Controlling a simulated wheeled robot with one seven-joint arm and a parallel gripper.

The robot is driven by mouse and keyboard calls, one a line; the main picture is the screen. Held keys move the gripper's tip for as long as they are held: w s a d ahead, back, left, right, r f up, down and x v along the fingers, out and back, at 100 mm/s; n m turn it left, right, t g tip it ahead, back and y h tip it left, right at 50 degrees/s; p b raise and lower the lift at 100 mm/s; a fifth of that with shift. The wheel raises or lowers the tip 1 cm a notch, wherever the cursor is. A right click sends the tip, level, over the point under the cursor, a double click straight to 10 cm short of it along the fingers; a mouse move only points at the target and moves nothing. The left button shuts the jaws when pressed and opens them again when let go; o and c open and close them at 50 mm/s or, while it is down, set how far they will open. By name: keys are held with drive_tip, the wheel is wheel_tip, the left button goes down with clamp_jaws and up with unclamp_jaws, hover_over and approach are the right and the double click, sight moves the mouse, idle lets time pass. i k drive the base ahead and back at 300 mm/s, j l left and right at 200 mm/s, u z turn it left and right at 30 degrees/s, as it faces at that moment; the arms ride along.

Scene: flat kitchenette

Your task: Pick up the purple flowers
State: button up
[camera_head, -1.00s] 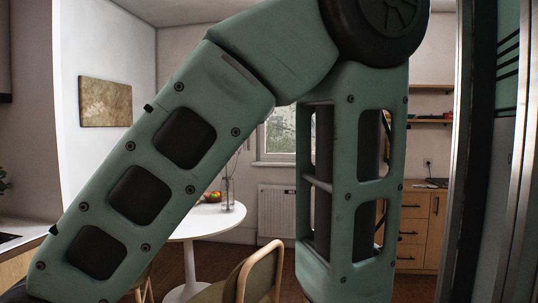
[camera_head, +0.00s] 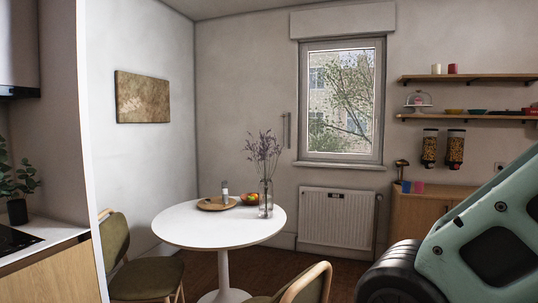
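The purple flowers (camera_head: 263,150) are thin stems with small purple heads. They stand upright in a clear glass vase (camera_head: 265,200) on the right part of a round white table (camera_head: 190,230). Part of my arm shows at the lower right of the head view, well to the right of the table and apart from it. My gripper is outside the view.
A wooden tray (camera_head: 215,204) and a bowl of fruit (camera_head: 249,199) sit beside the vase. Chairs (camera_head: 148,275) (camera_head: 305,285) stand at the table's left and front right. A radiator (camera_head: 337,218) is behind. A counter (camera_head: 50,238) bounds the left.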

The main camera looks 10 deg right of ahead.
sight(261, 152)
drive_tip(key=i+l+z, duration=1.15)
drive_tip(key=i+z, duration=0.4)
drive_tip(key=i+u, duration=0.25)
drive_tip(key=i, duration=0.4)
drive_tip(key=i+l+u, duration=0.2)
drive_tip(key=i, duration=0.45)
drive_tip(key=i+j+u, duration=0.1)
drive_tip(key=i+u, duration=0.55)
drive_tip(key=u, duration=0.15)
drive_tip(key=i+u, duration=0.4)
drive_tip(key=i+l+u, duration=0.2)
drive_tip(key=u, duration=0.2)
drive_tip(key=i+j+u, duration=0.15)
drive_tip(key=i+u, duration=0.65)
drive_tip(key=i+j, duration=0.25)
drive_tip(key=i, duration=0.25)
drive_tip(key=j+u, duration=0.05)
